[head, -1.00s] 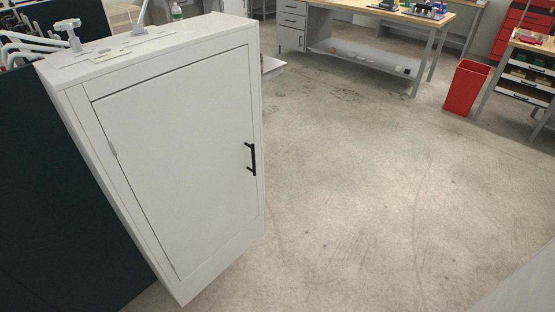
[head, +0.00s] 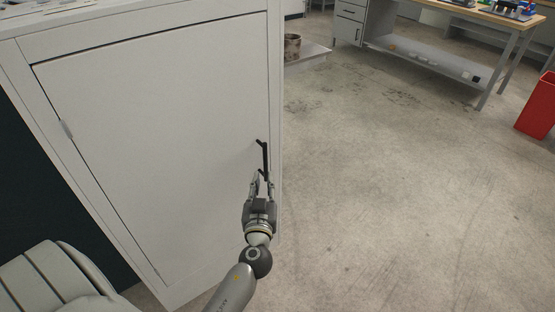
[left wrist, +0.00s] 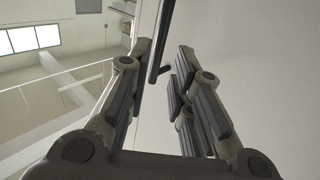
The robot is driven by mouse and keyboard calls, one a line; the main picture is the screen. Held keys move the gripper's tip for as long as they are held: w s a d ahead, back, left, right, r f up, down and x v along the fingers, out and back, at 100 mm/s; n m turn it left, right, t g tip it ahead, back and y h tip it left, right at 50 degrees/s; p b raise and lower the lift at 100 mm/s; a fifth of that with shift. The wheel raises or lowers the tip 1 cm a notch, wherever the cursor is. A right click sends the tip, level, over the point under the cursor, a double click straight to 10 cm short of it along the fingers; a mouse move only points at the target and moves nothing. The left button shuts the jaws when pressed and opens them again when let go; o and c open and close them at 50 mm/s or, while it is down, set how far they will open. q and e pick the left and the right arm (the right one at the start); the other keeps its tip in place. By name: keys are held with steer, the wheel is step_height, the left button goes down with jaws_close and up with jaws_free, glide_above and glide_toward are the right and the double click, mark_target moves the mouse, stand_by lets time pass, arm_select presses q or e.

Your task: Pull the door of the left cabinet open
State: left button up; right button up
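The left cabinet is white and its door (head: 165,120) is closed flush in the frame, with a hinge on its left side. The black bar handle (head: 264,155) is upright near the door's right edge. My left gripper (head: 261,184) points up at the handle's lower part. In the left wrist view, the handle (left wrist: 161,40) runs between the two open fingers (left wrist: 160,75), with visible gaps beside it. The fingers are not closed on the bar. Part of the handle's lower end is hidden by the fingers in the head view. My right gripper is not in view.
The concrete floor (head: 380,190) in front and to the right of the cabinet is clear. A workbench (head: 440,55) stands at the back right, with a red bin (head: 538,108) at the right edge. A low platform with a pot (head: 292,47) stands behind the cabinet.

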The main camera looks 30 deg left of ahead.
mark_target(265, 163)
arm_select(q)
steer(key=p+x, duration=0.2)
steer(key=x, duration=0.7)
steer(key=shift+w+a+f, duration=0.1)
steer(key=shift+w+a, duration=0.05)
steer(key=shift+w, duration=0.1)
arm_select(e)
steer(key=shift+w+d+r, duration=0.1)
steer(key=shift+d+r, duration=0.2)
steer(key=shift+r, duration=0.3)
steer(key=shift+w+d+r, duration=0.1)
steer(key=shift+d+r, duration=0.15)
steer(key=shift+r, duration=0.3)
arm_select(q)
jaws_close()
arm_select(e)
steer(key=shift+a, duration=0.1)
